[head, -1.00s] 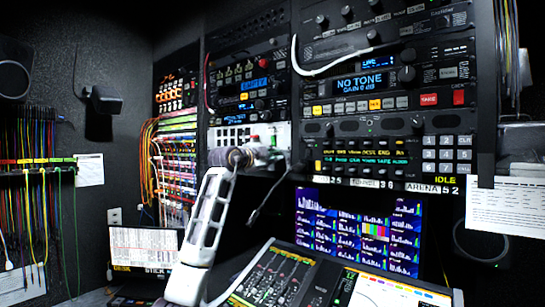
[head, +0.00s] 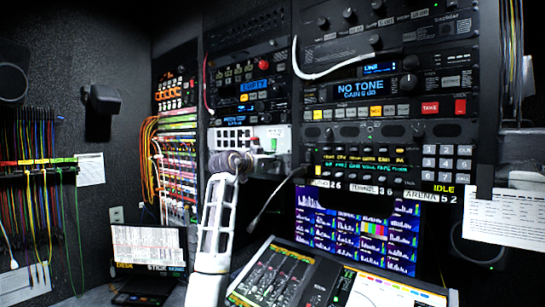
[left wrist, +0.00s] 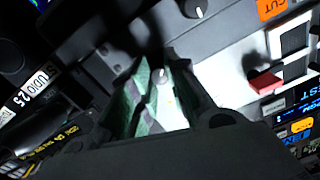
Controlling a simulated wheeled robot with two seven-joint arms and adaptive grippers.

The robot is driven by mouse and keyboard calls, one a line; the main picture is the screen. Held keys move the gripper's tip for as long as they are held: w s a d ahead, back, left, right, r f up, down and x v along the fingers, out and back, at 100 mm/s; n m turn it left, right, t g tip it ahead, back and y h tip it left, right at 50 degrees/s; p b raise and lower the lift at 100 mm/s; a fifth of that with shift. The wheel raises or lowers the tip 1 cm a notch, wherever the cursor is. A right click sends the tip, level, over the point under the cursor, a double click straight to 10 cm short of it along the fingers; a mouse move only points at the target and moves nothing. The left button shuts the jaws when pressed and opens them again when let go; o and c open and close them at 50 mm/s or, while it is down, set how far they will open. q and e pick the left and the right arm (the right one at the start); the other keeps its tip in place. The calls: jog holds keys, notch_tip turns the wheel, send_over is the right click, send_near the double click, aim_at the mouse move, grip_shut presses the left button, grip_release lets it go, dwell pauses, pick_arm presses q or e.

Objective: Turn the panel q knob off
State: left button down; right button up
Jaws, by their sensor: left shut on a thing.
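A white panel (head: 276,132) sits low in the middle rack in the head view, right behind my left gripper (head: 256,150). In the left wrist view the white panel (left wrist: 220,78) carries a small grey knob (left wrist: 159,76) with a pale mark. My left gripper (left wrist: 160,92) has its green-patterned fingers on either side of this knob and is shut on it. The fingers partly hide the knob, and in the head view the gripper hides it. I cannot read a label naming the knob. My right gripper is not in view.
A red switch (left wrist: 265,82) stands out close to the right of the fingers. Another knob (left wrist: 193,8) is on the grey panel above. In the head view, a thin gooseneck (head: 276,198) and a mixing desk (head: 318,285) lie near my forearm. A laptop (head: 149,250) is at lower left.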

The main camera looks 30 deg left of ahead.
pick_arm(q)
jog(key=shift+f+n, duration=0.15)
jog(key=shift+n, duration=0.25)
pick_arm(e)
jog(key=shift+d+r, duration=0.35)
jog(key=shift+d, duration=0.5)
pick_arm(q)
jog(key=c, duration=1.4)
grip_release()
jog(key=shift+o, duration=0.3)
jog(key=s, duration=1.2)
jog(key=shift+a, duration=0.3)
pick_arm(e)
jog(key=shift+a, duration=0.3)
pick_arm(q)
jog(key=shift+r, duration=0.2)
